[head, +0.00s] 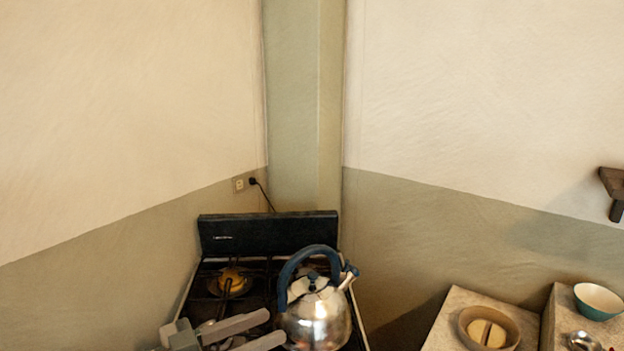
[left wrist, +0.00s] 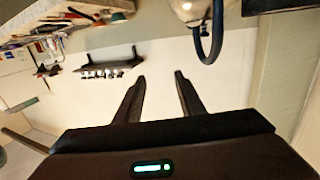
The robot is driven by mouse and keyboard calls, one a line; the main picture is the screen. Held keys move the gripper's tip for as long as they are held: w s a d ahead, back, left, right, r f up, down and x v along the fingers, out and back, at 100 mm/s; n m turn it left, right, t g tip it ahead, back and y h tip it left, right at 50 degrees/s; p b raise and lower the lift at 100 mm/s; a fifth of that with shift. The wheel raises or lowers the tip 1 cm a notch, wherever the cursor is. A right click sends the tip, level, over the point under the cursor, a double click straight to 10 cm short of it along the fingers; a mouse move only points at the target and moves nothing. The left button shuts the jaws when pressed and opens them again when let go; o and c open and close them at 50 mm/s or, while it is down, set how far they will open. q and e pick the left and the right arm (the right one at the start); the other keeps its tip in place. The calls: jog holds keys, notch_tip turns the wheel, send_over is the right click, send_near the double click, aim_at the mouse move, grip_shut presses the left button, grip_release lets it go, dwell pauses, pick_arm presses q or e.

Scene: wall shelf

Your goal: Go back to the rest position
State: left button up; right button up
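My left gripper (head: 273,327) is low in the head view, at the front of the stove and just left of the kettle. Its two fingers are apart with nothing between them, and they also show apart in the left wrist view (left wrist: 160,76). I cannot tell whether a fingertip touches the kettle. The shiny metal kettle (head: 318,318) with a blue handle stands upright on the stove. Part of it, with its dark handle (left wrist: 213,45), shows at the top of the left wrist view. My right gripper is not in view.
The stove (head: 268,232) stands in the corner, with a yellowish burner (head: 233,281) at its left. At the right, a counter holds a beige bowl (head: 488,329), a teal bowl (head: 598,302) and a shiny metal item (head: 583,341). A dark wall shelf (head: 614,184) juts in at the right edge.

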pick_arm(q)
jog(key=s+a+f+n+y, duration=0.2)
jog(key=s+f+n+y, duration=0.15)
jog(key=f, duration=0.65)
jog(key=s+a+f+n+y, duration=0.15)
jog(key=f+y, duration=0.35)
jog(key=f, duration=0.6)
jog(key=s+a+f+n+g+y, duration=0.25)
jog(key=s+a+f, duration=0.25)
jog(key=s+f, duration=0.45)
jog(key=s+a+f+n+g+y, duration=0.2)
jog(key=s+a+f+g+y, duration=0.25)
jog(key=s, duration=0.85)
notch_tip(320, 180, down, 30)
jog(key=s+h, duration=0.1)
jog(key=s+a+f+g, duration=0.1)
jog(key=s+a+f, duration=0.1)
jog(key=s+f, duration=0.7)
jog(key=s+a+f, duration=0.1)
jog(key=s+f, duration=0.8)
jog(key=shift+a+m+g+b, duration=0.35)
jog(key=shift+a+g+b, duration=0.05)
jog(key=shift+b, duration=0.05)
